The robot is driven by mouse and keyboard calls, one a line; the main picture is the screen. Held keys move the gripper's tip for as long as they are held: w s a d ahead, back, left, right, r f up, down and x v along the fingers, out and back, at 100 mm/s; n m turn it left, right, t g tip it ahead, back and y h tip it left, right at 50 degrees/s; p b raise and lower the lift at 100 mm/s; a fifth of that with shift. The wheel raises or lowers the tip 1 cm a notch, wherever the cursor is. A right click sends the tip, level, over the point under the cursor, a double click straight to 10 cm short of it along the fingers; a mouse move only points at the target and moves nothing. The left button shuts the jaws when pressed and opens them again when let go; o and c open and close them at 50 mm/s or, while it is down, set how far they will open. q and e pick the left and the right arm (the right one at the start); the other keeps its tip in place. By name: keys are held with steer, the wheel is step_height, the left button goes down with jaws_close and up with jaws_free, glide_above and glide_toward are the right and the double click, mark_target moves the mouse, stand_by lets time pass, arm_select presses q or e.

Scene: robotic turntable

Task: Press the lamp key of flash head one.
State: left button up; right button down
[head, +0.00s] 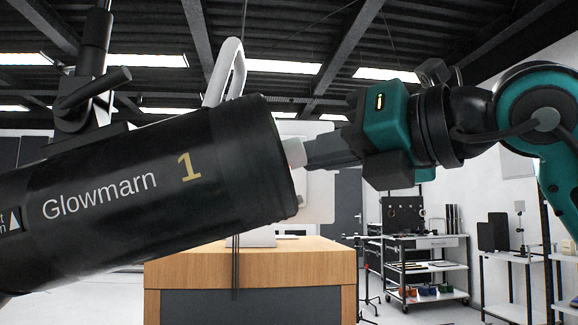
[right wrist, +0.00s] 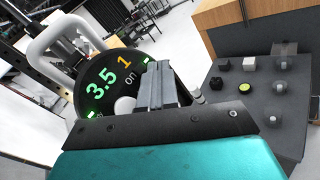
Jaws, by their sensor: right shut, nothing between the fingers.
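Flash head one (head: 150,190) is a black cylinder marked "Glowmarn 1" on the left of the head view, tilted, its rear end facing right. My left gripper is not in view.
A white handle (head: 230,72) rises from the head, which hangs from a black mount (head: 85,95). A wooden-topped table (head: 250,255) stands behind. A grey board with several knobs (right wrist: 225,95) shows in the right wrist view. A trolley (head: 425,265) stands back right.

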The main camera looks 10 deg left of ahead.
steer(key=shift+s+a+f, duration=0.1)
steer(key=shift+a+f, duration=0.05)
steer(key=shift+a, duration=0.25)
stand_by(0.7)
steer(key=shift+d, duration=0.1)
steer(key=shift+w+d+r, duration=0.2)
steer(key=shift+d+r, duration=0.05)
steer(key=shift+d, duration=0.45)
steer(key=w+d+r, duration=0.1)
steer(key=d, duration=0.4)
steer(key=shift+d+r+p, duration=0.35)
steer(key=shift+r+p, duration=0.05)
steer(key=shift+w, duration=0.1)
